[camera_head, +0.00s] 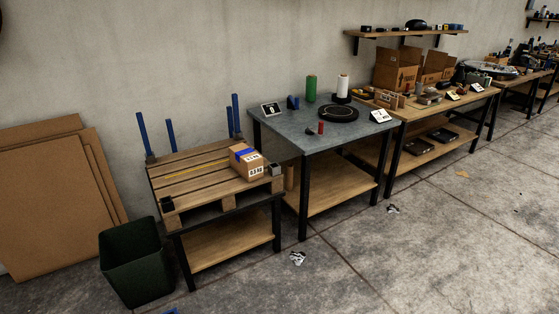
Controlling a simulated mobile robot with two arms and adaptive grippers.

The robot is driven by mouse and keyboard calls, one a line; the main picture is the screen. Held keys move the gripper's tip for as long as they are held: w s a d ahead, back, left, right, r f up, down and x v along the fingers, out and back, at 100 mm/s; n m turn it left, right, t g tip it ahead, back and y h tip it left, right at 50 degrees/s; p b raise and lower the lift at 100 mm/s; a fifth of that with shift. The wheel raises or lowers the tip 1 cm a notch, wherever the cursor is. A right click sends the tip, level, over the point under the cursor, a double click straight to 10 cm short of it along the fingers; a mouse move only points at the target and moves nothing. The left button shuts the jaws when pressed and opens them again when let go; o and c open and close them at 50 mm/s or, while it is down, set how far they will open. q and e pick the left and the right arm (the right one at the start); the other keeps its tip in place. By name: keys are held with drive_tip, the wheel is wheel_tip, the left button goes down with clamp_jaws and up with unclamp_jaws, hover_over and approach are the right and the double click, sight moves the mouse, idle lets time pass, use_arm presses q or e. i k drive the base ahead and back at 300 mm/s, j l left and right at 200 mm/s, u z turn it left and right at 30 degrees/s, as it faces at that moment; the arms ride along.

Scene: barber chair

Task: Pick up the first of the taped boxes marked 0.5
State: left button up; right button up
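One taped cardboard box (245,164) sits on the wooden pallet (185,170) at the left, near the pallet's right edge. It has blue tape across its top and a white label on its front. The label's figure looks like 0.3 or 0.5, too small to tell. No other closed taped box shows clearly.
Blue posts (143,132) rise from the pallet's edges. A green bin (137,262) stands in front. The grey-topped table (285,140) holds a black round plate (338,113) and spools. Open cartons (397,67) stand farther right. The floor (420,240) is mostly clear.

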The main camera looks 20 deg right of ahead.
sight(246, 161)
drive_tip(key=i+l, duration=0.2)
drive_tip(key=l, duration=0.2)
drive_tip(key=i+l, duration=0.2)
drive_tip(key=l, duration=0.15)
drive_tip(key=i+l, duration=0.15)
drive_tip(key=l, duration=0.25)
drive_tip(key=i+l, duration=0.2)
drive_tip(key=l, duration=0.15)
drive_tip(key=i+l, duration=0.2)
drive_tip(key=l, duration=0.2)
